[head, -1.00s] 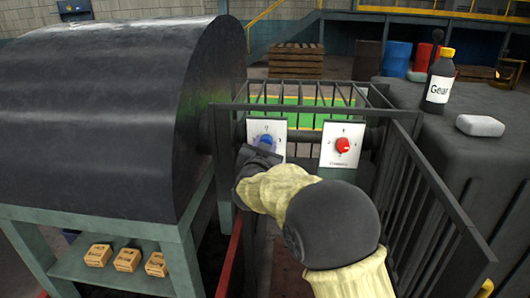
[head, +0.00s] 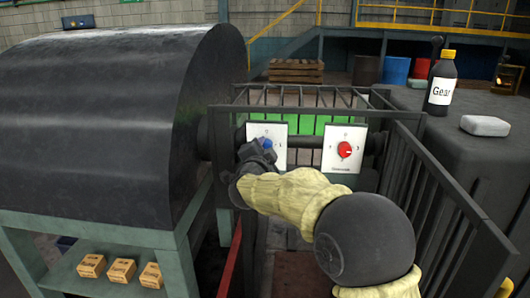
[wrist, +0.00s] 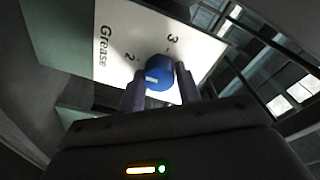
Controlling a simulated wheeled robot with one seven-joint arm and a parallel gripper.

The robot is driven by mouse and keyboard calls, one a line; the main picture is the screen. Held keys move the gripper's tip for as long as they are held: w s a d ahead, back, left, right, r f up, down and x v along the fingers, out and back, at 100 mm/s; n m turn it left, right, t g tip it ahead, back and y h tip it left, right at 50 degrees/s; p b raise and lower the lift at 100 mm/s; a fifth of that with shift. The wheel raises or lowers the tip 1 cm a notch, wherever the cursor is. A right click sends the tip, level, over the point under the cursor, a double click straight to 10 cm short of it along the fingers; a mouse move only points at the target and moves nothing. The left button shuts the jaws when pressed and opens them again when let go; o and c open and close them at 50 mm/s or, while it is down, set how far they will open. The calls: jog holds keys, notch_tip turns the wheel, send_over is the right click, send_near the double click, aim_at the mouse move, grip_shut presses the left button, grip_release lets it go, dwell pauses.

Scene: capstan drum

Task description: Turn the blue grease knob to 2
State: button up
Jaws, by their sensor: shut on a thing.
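The blue grease knob (head: 265,143) sits on a white plate (head: 280,129) at the left of the cage front, partly hidden by my gripper (head: 257,152). In the wrist view, the fingers of my gripper (wrist: 158,84) stand on either side of the blue knob (wrist: 159,70) and are shut on it. The white plate (wrist: 108,64) there reads "Grease", with a "2" and a "3" beside the knob. A pale mark shows on the lower left of the knob's face. I cannot tell exactly which number it points to.
A second white plate with a red knob (head: 345,149) is to the right. Dark cage bars (head: 425,190) stand right of my arm. A large dark drum (head: 110,120) is on the left. A bottle (head: 439,85) and a pale block (head: 485,125) rest on the dark surface at right.

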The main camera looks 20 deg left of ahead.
jog(key=shift+f, duration=0.2)
jog(key=o, duration=1)
jog(key=shift+c, duration=0.2)
jog(key=shift+r, duration=0.1)
jog(key=shift+s, duration=0.1)
jog(key=s+d, duration=0.2)
jog(key=s, duration=1.5)
jog(key=shift+d+b, duration=0.3)
jog(key=shift+b, duration=0.15)
